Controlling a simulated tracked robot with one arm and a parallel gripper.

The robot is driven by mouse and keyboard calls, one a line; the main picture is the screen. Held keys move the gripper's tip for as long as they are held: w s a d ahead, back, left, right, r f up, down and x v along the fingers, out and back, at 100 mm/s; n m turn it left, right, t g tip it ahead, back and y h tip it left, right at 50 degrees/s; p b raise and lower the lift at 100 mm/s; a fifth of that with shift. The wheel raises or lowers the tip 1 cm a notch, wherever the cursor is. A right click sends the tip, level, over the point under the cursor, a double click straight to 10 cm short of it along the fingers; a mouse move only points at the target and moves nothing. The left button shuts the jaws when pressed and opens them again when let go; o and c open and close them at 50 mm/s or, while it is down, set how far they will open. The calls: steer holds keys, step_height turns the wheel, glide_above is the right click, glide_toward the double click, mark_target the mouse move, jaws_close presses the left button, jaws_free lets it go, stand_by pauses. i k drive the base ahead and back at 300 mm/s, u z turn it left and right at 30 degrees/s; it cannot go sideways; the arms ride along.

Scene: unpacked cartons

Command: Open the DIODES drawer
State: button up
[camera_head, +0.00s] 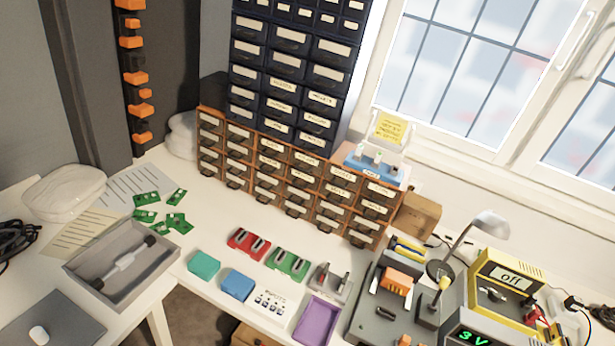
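Two drawer cabinets stand against the back wall on the white bench. The low brown cabinet (290,177) has rows of small dark drawers with pale labels and dark pulls. A tall dark blue cabinet (288,72) rises behind it, with more labelled drawers. The label writing is too small to read, so I cannot tell which drawer is DIODES. No drawer clearly stands pulled out. My gripper does not show in this view.
In front of the brown cabinet lie red holders (248,243), green holders (287,264), a teal box (203,265), a blue box (237,285) and a purple tray (316,320). Left is a grey tray (160,262) holding a tool. A lamp (489,223) and yellow power supply (505,275) stand right.

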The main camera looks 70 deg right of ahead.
mark_target(340, 177)
steer(key=z, duration=0.1)
steer(key=k, duration=0.85)
steer(key=z, duration=0.95)
steer(key=i, duration=1)
steer(key=u, duration=0.05)
